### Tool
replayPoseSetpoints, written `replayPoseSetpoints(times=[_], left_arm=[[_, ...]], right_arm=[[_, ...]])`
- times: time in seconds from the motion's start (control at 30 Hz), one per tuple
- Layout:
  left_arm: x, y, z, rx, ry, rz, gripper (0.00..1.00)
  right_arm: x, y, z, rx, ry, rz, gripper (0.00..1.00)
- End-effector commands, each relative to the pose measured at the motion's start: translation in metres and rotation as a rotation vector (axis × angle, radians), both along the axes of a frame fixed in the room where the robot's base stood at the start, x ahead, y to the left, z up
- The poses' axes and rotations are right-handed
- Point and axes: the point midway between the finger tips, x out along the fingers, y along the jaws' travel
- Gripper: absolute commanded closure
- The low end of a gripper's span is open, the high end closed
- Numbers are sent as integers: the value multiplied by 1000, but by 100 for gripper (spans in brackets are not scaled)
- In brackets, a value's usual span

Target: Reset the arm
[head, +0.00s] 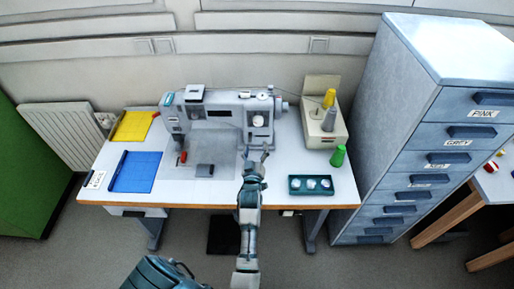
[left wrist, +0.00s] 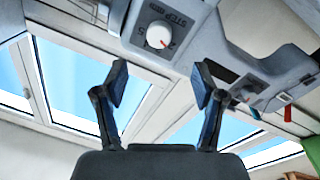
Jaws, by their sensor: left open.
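My left arm reaches up from the bottom of the head view, and its gripper (head: 257,153) is over the white table, in front of the right end of the grey sewing machine (head: 235,106). In the left wrist view the two fingers of my left gripper (left wrist: 162,88) stand wide apart with nothing between them. I cannot tell the exact gap between fingers and machine. My right gripper is in neither view.
On the table (head: 256,190) are a yellow tray (head: 133,126), a blue tray (head: 136,172), a teal tray (head: 296,191) with white round items, a green spool (head: 338,156) and a thread stand (head: 316,130). A drawer cabinet (head: 400,100) stands at right.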

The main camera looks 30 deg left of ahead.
Motion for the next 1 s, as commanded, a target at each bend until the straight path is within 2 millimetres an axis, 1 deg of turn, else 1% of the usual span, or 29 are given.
replayPoseSetpoints(times=[0.27, 0.37, 0.43, 0.47, 0.5, 0.57, 0.6, 0.67, 0.7, 0.83, 1.0], left_arm=[[-1, 0, -2, 2, 9, -3, 31], [-11, -3, -17, 17, 89, -32, 31], [-29, -10, -40, 36, 210, -81, 31], [-40, -16, -53, 47, 280, -111, 31], [-58, -26, -73, 61, 387, -161, 31], [-92, -46, -103, 84, 558, -247, 31], [-114, -59, -120, 95, 661, -304, 31], [-146, -76, -140, 111, 792, -376, 31], [-165, -85, -151, 116, 865, -418, 31], [-219, -108, -175, 136, 1054, -530, 31], [-280, -128, -191, 155, 1238, -648, 31]], right_arm=[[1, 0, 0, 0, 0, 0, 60], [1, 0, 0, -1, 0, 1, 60], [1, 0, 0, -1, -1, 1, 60], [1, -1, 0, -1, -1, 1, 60], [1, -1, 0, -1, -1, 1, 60], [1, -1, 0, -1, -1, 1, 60], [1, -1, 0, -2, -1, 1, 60], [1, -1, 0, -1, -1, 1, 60], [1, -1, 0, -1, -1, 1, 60], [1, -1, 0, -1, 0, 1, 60], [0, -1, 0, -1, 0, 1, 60]])
